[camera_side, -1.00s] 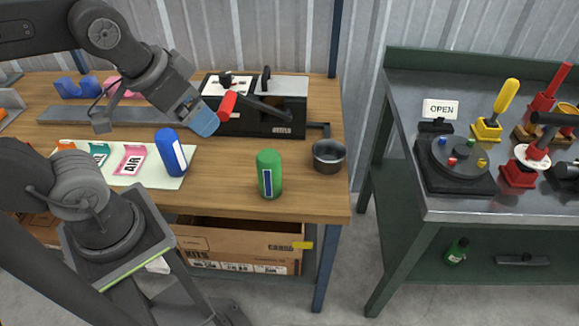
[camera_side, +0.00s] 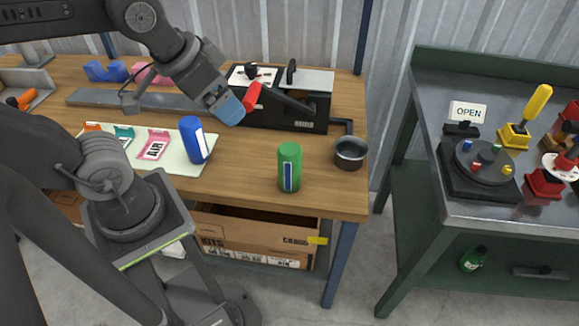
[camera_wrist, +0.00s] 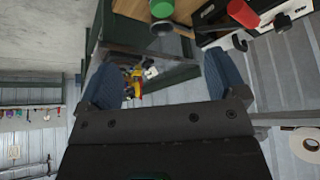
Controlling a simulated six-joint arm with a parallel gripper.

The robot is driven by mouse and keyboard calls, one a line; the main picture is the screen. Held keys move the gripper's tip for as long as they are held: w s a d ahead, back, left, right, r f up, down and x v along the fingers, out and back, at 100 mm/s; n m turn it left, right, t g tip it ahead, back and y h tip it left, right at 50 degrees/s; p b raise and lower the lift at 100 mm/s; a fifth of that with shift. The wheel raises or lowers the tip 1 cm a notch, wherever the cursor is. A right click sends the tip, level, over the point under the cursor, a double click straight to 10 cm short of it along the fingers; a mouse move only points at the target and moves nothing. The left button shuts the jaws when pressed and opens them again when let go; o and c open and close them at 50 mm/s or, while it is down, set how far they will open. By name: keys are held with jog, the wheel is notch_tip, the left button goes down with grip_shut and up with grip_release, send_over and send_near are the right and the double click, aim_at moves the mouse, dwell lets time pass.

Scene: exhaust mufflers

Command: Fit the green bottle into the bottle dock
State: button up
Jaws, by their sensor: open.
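The green bottle (camera_side: 290,167), with a blue and white label, stands upright near the front edge of the wooden bench. A green rounded shape, probably this bottle, shows at the top of the wrist view (camera_wrist: 161,8). A dark round metal cup (camera_side: 350,153), open at the top, stands to its right; I cannot tell whether it is the bottle dock. My gripper (camera_side: 231,108) is above the bench, up and left of the green bottle and apart from it. In the wrist view its two blue fingers are spread with nothing between them (camera_wrist: 164,72).
A blue bottle (camera_side: 194,140) stands on a pale mat with tags. A black machine (camera_side: 300,110) with a red-handled lever (camera_side: 253,97) is behind, close to my gripper. A gap separates the wooden bench from the green bench (camera_side: 470,208). A small green bottle (camera_side: 473,259) is on its lower shelf.

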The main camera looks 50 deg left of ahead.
jog(key=w+m, duration=0.1)
jog(key=m+g, duration=0.6)
jog(key=m, duration=1.3)
send_over(289, 148)
notch_tip(289, 148, down, 9)
notch_tip(289, 148, down, 8)
jog(key=shift+f, duration=0.1)
jog(key=shift+d+f, duration=0.15)
jog(key=shift+f, duration=1.15)
jog(key=shift+d+f, duration=0.15)
jog(key=shift+f, duration=1.15)
jog(key=shift+c, duration=0.3)
